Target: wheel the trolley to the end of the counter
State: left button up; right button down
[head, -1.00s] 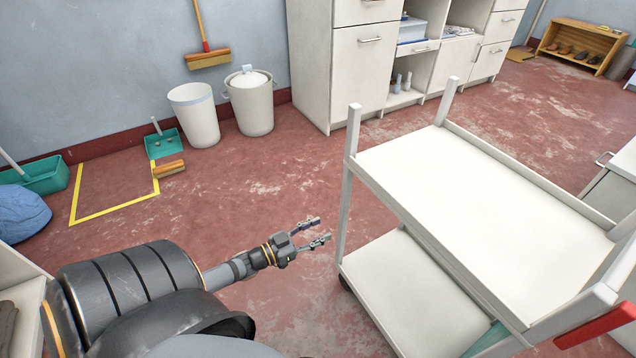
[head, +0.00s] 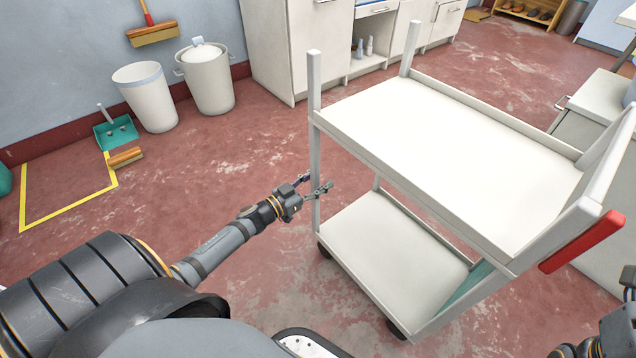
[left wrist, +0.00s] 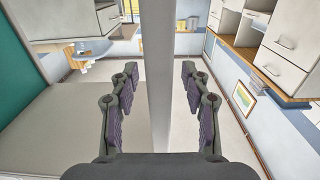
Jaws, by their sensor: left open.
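The white two-shelf trolley (head: 450,140) stands on the red floor in front of me, with an empty top shelf and a red handle (head: 582,241) at its near right end. My left gripper (head: 317,184) is open at the trolley's left corner post (head: 314,90). In the left wrist view the post (left wrist: 158,60) stands between the spread fingers of the left gripper (left wrist: 160,105), with gaps on both sides. Part of my right arm (head: 615,335) shows at the bottom right corner; its jaw state is unclear.
White cabinets (head: 290,50) stand along the back wall. Two bins (head: 146,98), a teal dustpan (head: 116,134) and a brush (head: 125,158) are at the left, by a yellow floor outline (head: 70,213). A grey-white unit (head: 590,115) stands right of the trolley. Floor left of the trolley is clear.

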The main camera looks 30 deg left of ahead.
pick_arm(q)
grip_shut()
dwell(0.3)
dwell(0.3)
